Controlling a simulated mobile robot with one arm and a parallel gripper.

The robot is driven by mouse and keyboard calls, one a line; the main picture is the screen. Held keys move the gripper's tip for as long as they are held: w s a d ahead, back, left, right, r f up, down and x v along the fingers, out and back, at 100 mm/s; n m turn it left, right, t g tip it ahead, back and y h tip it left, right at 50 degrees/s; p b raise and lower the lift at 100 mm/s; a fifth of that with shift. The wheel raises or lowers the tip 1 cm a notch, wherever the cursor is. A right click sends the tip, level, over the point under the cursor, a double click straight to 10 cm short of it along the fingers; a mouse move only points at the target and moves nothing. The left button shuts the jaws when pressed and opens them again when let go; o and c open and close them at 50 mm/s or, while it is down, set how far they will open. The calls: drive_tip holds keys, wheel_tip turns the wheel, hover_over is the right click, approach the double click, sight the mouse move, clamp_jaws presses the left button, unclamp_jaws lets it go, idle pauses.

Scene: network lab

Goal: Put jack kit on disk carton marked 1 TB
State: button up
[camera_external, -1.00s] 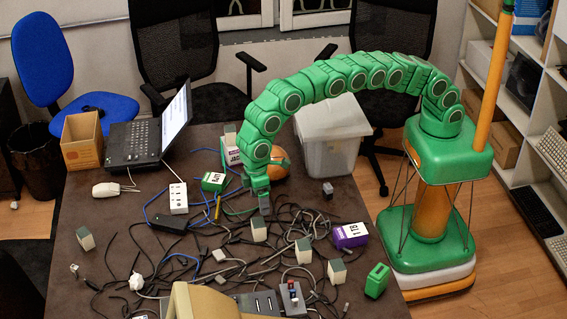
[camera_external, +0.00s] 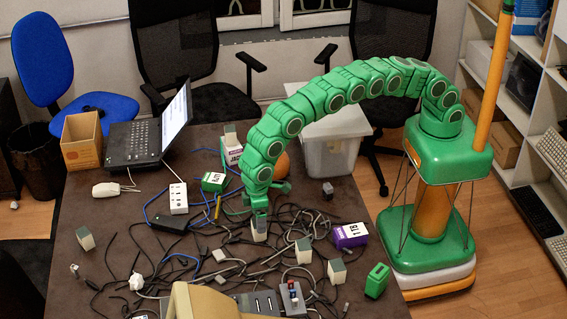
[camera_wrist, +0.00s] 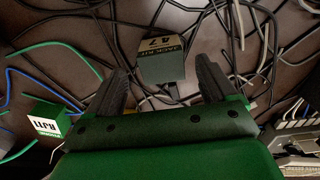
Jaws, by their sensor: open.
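The jack kit (camera_wrist: 162,62) is a small grey box with a dark green, lettered top. It sits ahead of and between the two dark fingers of my gripper (camera_wrist: 164,78) in the wrist view. The fingers are apart and do not visibly touch it. In the external view my gripper (camera_external: 259,214) points down right at a small pale box (camera_external: 259,235), partly hidden by the gripper. The disk carton marked 1 TB (camera_external: 350,236) is a purple box with a white label, lying right of my gripper on the brown table; its top is free.
Tangled cables (camera_external: 200,250) cover the middle of the table. Similar small boxes stand near the front (camera_external: 303,252), including one further right (camera_external: 337,272). A green box (camera_external: 376,281) is at the right edge. A green-white carton (camera_external: 214,182) and a laptop (camera_external: 135,141) lie farther back.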

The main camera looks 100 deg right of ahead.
wheel_tip(320, 180, down, 5)
drive_tip(key=shift+a+r, duration=0.1)
drive_tip(key=shift+a, duration=0.05)
drive_tip(key=c, duration=1.2)
drive_tip(key=shift+r, duration=0.1)
